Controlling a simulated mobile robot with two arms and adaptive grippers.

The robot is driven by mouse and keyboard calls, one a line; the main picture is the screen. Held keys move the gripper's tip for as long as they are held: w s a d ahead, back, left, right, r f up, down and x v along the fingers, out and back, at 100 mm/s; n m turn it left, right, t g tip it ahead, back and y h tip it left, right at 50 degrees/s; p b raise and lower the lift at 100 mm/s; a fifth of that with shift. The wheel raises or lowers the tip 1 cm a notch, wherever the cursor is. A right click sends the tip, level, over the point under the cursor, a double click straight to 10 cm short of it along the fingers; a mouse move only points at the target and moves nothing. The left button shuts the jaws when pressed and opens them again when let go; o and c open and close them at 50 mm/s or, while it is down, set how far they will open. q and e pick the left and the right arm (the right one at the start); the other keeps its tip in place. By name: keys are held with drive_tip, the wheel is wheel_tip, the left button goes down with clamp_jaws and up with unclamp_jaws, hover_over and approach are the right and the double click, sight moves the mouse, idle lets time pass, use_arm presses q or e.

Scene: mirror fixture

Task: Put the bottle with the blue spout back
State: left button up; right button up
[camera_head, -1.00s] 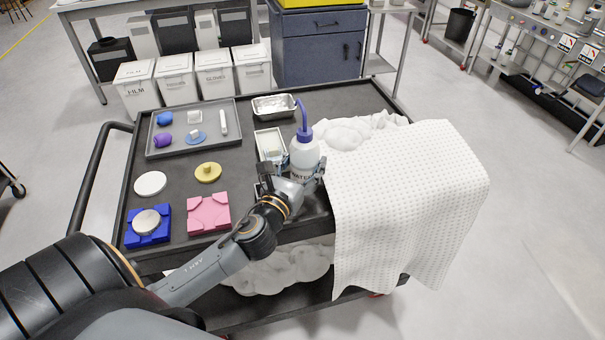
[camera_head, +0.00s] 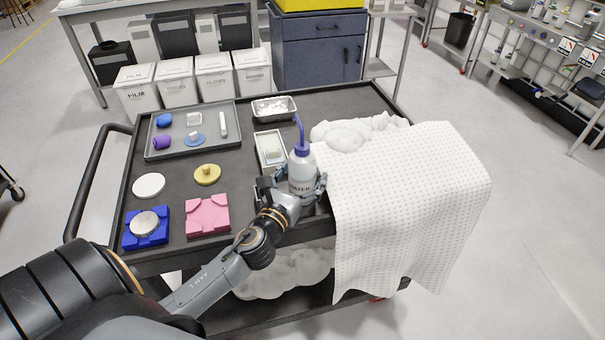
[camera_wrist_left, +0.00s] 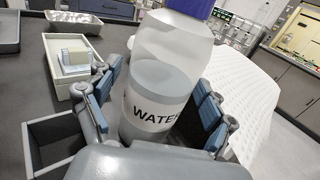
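The bottle with the blue spout (camera_head: 302,171) is a white squeeze bottle marked WATER with a bent blue-purple spout. It stands about upright near the cart's front edge, beside the white cloth. My left gripper (camera_head: 294,185) is around the bottle, one finger on each side. In the left wrist view, the bottle (camera_wrist_left: 164,72) is partly full, and narrow gaps show between it and the blue pads of my left gripper (camera_wrist_left: 158,98). The bottle's base is hidden by my gripper. My right gripper is not in view.
A grey open box (camera_wrist_left: 52,142) and a white tray with a pale block (camera_head: 270,139) lie left of the bottle. A metal pan (camera_head: 274,98) is behind. The white cloth (camera_head: 405,200) covers the cart's right. Pink (camera_head: 208,216) and blue (camera_head: 135,228) pieces lie left.

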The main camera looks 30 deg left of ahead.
use_arm(q)
drive_tip(key=shift+r, duration=0.15)
drive_tip(key=s, duration=0.3)
drive_tip(key=s+d+b, duration=0.1)
drive_tip(key=s, duration=0.3)
drive_tip(key=s+d+b, duration=0.1)
drive_tip(key=s, duration=0.3)
drive_tip(key=shift+s+b, duration=0.3)
drive_tip(key=shift+s, duration=0.1)
